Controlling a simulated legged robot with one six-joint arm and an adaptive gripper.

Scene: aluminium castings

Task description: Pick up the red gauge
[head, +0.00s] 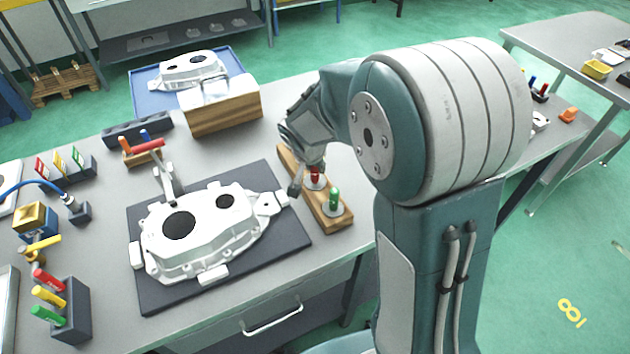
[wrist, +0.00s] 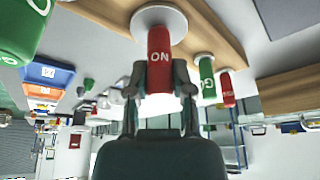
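The red gauge (head: 314,175) stands upright in the wooden block (head: 328,216), partly covered by my gripper (head: 305,180) in the head view. In the wrist view, which is upside down, the red gauge (wrist: 159,52) carries light lettering and sits against a round pale flange. My gripper (wrist: 159,72) has one finger on each side of its handle. The fingertips look very close to the handle, but I cannot tell whether they touch it. A green gauge (head: 334,197) stands beside it, nearer the front end of the block.
The wrist view also shows another green gauge (wrist: 207,80) and another red gauge (wrist: 227,90) further along. A white casting (head: 215,250) lies on a dark mat (head: 160,298) to the left. A wooden box (head: 228,117) stands behind.

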